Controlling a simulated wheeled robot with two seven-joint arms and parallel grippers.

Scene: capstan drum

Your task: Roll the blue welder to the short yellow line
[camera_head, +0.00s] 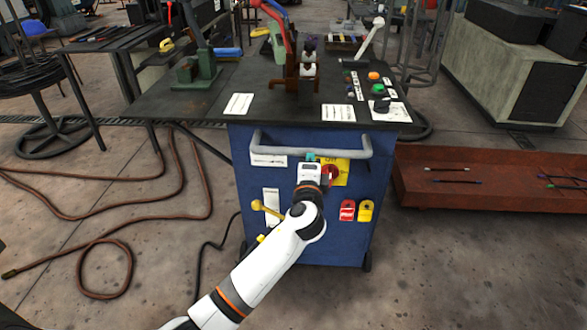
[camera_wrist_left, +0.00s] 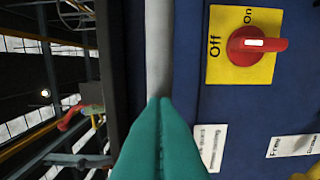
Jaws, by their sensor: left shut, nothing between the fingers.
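The blue welder (camera_head: 335,235) is a blue cabinet on small wheels, under a dark top. A grey bar handle (camera_head: 265,143) runs across its upper front and also shows in the left wrist view (camera_wrist_left: 158,45). My left gripper (camera_head: 311,157) is in front of the cabinet, just below the handle's middle. In the left wrist view its teal fingers (camera_wrist_left: 161,103) are together and empty, with their tips overlapping the bar; I cannot tell if they touch it. A red rotary switch on a yellow plate (camera_wrist_left: 244,45) is beside the fingers. I see no short yellow line. My right gripper is out of view.
A brown hose (camera_head: 100,225) lies on the floor at the left. A rust-red tray (camera_head: 490,190) stands close to the welder's right side. Bare concrete floor (camera_head: 470,280) is open in front at the right.

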